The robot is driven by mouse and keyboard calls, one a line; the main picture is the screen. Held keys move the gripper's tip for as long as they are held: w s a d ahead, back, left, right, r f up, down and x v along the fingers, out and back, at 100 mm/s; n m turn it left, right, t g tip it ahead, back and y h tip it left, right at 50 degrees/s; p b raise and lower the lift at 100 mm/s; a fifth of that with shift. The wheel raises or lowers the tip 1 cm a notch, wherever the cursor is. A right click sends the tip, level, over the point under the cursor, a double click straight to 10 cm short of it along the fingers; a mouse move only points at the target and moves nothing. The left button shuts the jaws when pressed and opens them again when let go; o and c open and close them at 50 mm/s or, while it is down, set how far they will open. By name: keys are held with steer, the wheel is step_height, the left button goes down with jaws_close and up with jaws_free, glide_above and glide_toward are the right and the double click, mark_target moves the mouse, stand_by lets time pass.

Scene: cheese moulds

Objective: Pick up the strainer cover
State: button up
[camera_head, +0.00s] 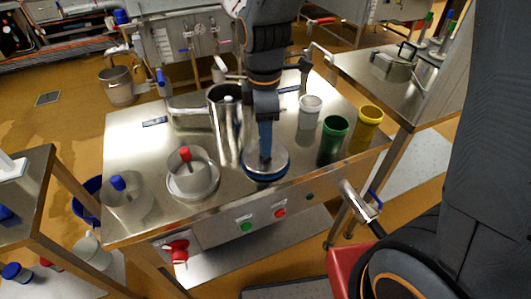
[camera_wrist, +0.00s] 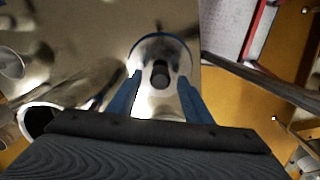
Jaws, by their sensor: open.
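A round metal cover with a blue rim (camera_head: 280,166), which looks like the strainer cover, lies near the front edge of the steel table (camera_head: 225,198). It also shows in the wrist view (camera_wrist: 148,52), with a dark upright knob (camera_wrist: 160,74) at its middle. My gripper (camera_head: 265,148) points down over this cover. In the wrist view my gripper (camera_wrist: 160,80) is open, with one blue finger on each side of the knob and a gap to both. In the head view my gripper hides the knob. I cannot tell the exact fingertip height.
A metal pitcher (camera_head: 224,125) stands close behind left. A white cup (camera_head: 310,112), a green cup (camera_head: 333,140) and a yellow cup (camera_head: 366,128) stand to the right. A red-knobbed mould (camera_head: 193,181) and a clear blue-knobbed one (camera_head: 127,200) stand left.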

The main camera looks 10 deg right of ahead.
steer(key=shift+f, duration=1)
jaws_close()
